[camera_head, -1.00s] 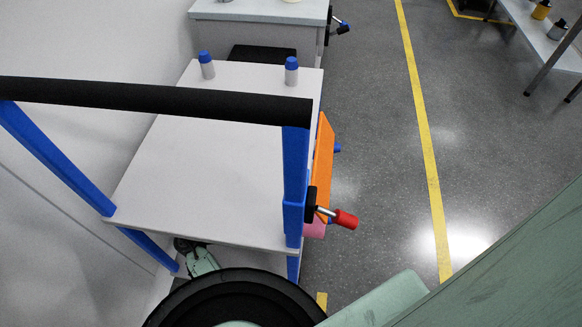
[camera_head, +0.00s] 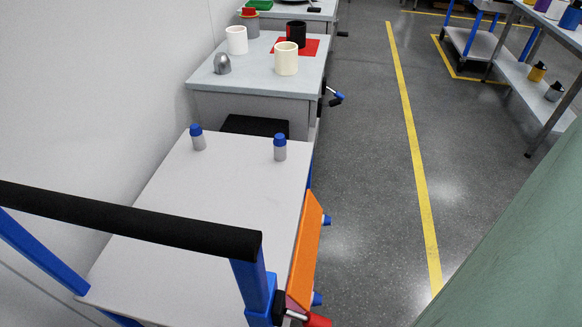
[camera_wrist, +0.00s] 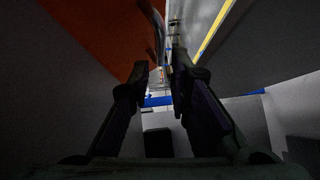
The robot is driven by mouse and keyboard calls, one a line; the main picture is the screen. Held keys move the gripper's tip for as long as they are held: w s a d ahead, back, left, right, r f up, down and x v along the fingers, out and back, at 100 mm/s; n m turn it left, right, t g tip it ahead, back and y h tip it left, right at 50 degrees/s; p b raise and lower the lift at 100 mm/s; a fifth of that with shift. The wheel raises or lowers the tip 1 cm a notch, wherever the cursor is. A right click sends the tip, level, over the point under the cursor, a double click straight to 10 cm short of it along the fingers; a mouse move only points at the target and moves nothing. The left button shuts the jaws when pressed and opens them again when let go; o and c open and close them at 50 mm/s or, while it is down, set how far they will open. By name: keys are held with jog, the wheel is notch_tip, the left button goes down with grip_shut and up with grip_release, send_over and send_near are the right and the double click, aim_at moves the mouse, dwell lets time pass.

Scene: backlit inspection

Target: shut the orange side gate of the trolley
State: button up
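The trolley (camera_head: 205,215) has a pale top, blue posts and a black push bar (camera_head: 130,215). Its orange side gate (camera_head: 305,255) shows along the right side of the top, with blue pieces on its outer face. A red-handled black clamp (camera_head: 318,320) is at the near right corner by the blue post. My gripper is outside the head view. In the wrist view my gripper (camera_wrist: 162,73) has its two dark fingers apart, with nothing seen between them. An orange-red surface (camera_wrist: 95,30), probably the gate, fills the upper left there; contact cannot be told.
Two grey bottles with blue caps (camera_head: 197,138) (camera_head: 280,148) stand on the trolley's far end. A grey workbench (camera_head: 255,80) with cups stands behind it. A wall is at left. Grey floor with a yellow line (camera_head: 405,120) lies open at right, before a shelf rack (camera_head: 530,85).

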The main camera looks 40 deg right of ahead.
jog(key=d, duration=0.5)
jog(key=shift+s+f+p, duration=0.2)
jog(key=shift+f+p, duration=0.05)
jog(key=shift+p, duration=0.15)
grip_shut()
